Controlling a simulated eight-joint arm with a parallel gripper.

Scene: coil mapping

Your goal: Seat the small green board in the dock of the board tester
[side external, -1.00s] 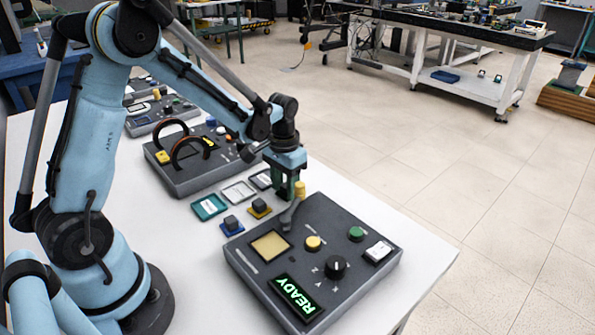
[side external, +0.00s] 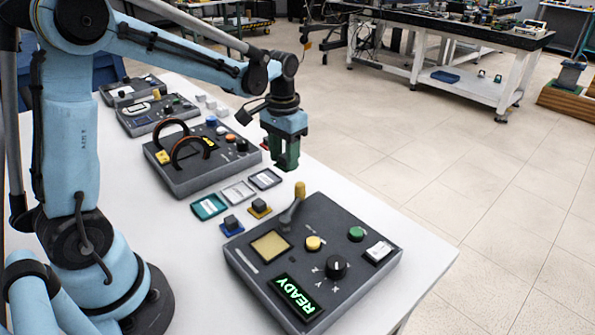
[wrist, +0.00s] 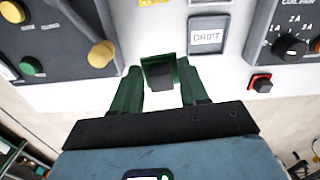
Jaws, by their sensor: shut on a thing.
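My gripper (side external: 286,163) is above the table, behind the board tester (side external: 345,230) and apart from it. In the wrist view my gripper (wrist: 160,88) has its two green fingers on either side of the small green board (wrist: 160,75), which carries a dark block. In the side view the board is hard to tell from the green fingers. The tester has a tan square (side external: 270,245), a lever with a yellow knob (side external: 299,189), a dark dial, yellow and green buttons and a lit READY display. The lever stands up. I cannot tell for sure which part is the dock.
Teal (side external: 209,207), white (side external: 238,192) and dark (side external: 265,179) trays lie left of the tester. A blue board (side external: 231,225) and a yellow board (side external: 260,209) sit nearby. A red board (wrist: 262,84) shows at the wrist view's right. Another panel with coils (side external: 195,165) stands behind.

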